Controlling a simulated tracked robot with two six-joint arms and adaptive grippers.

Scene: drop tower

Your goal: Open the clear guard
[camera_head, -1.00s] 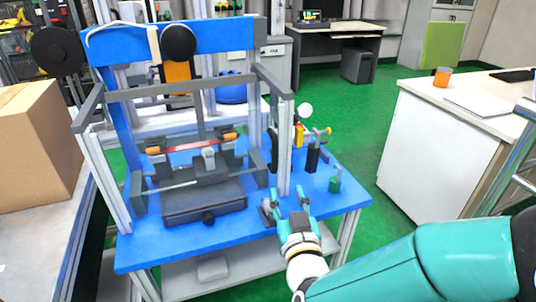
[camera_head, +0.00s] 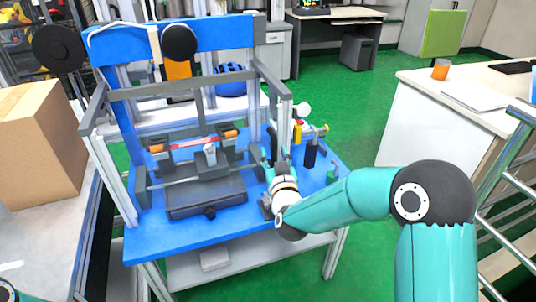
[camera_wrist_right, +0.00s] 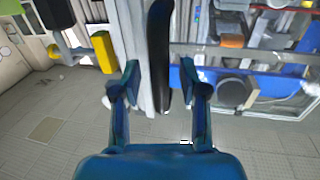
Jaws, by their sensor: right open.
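The drop tower's guard is see-through and hard to make out; a grey crossbar (camera_head: 185,87) spans the tower's front in the head view. My right gripper (camera_head: 277,165) is at the tower's right front upright, above the blue table. In the right wrist view, its two fingers (camera_wrist_right: 160,72) are apart. A long black upright bar (camera_wrist_right: 159,40), perhaps the guard's handle, lies between them in the picture, with gaps on both sides. I cannot tell how deep it sits between the fingers. My left gripper is not in view.
A dark grey block (camera_head: 206,197) sits on the blue table (camera_head: 175,238) inside the tower. A black bottle-like thing (camera_head: 310,154) and a yellow piece (camera_head: 298,132) stand to the gripper's right. A cardboard box (camera_head: 38,145) is at the left.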

